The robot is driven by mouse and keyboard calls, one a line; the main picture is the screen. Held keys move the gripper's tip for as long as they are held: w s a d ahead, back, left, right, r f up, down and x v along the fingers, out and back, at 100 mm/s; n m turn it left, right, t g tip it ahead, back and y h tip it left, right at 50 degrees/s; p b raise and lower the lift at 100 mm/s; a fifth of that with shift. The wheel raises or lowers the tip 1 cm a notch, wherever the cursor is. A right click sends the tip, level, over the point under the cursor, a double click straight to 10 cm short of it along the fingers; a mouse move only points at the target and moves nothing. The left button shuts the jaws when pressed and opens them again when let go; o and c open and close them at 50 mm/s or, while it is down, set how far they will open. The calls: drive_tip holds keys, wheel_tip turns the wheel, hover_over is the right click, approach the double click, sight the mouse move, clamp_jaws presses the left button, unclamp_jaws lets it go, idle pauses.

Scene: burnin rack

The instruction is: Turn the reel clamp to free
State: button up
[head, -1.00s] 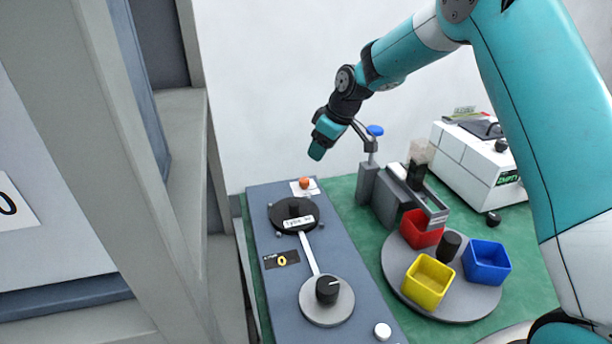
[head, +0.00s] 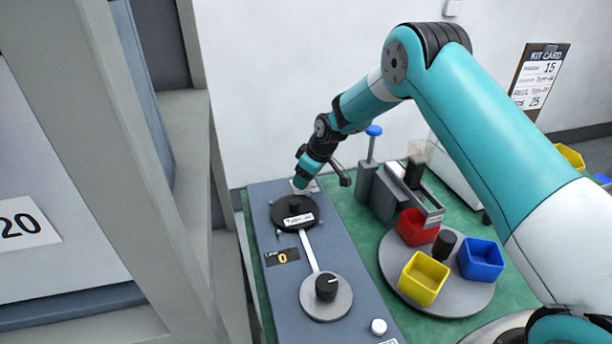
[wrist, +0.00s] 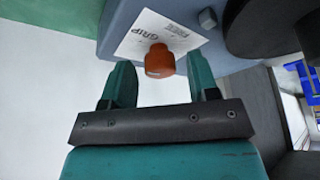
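The reel clamp looks to be the orange knob (wrist: 160,60) on a white card (wrist: 155,33) lettered "GRIP", at the edge of the blue-grey panel in the wrist view. My gripper (wrist: 158,78) is open, with one teal finger on each side of the knob and visible gaps between. I cannot tell whether the fingertips reach down past the knob's top. In the head view my gripper (head: 301,181) is over the panel's far end and hides the knob; a bit of the card (head: 313,187) shows.
The black reel (head: 290,218) is just nearer than the gripper on the panel (head: 345,250). A black dial (head: 326,287) and a display reading 0 (head: 282,257) are nearer still. A blue-topped post (head: 373,132) and a round tray (head: 450,300) with bins are to the right.

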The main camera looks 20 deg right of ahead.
drive_tip(key=c, duration=0.8)
drive_tip(key=shift+o, duration=0.2)
drive_tip(key=shift+m+b, duration=0.3)
drive_tip(key=m+h+b, duration=0.1)
drive_tip(key=m, duration=0.1)
drive_tip(key=shift+a+f+m+t+b, duration=0.1)
drive_tip(key=shift+m+t+b, duration=0.25)
drive_tip(key=shift+m+t, duration=0.05)
drive_tip(key=m+h+b, duration=0.1)
drive_tip(key=m, duration=0.1)
drive_tip(key=m+h+b, duration=0.1)
drive_tip(key=m, duration=0.2)
drive_tip(key=shift+a+t, duration=0.1)
drive_tip(key=shift+t, duration=0.2)
drive_tip(key=m+h+b, duration=0.1)
drive_tip(key=m+h, duration=0.1)
drive_tip(key=m, duration=0.3)
drive_tip(key=shift+b, duration=0.4)
drive_tip(key=shift+a+m+g+h+b, duration=0.1)
drive_tip(key=shift+m+g+h+b, duration=0.5)
drive_tip(key=shift+m, duration=1.7)
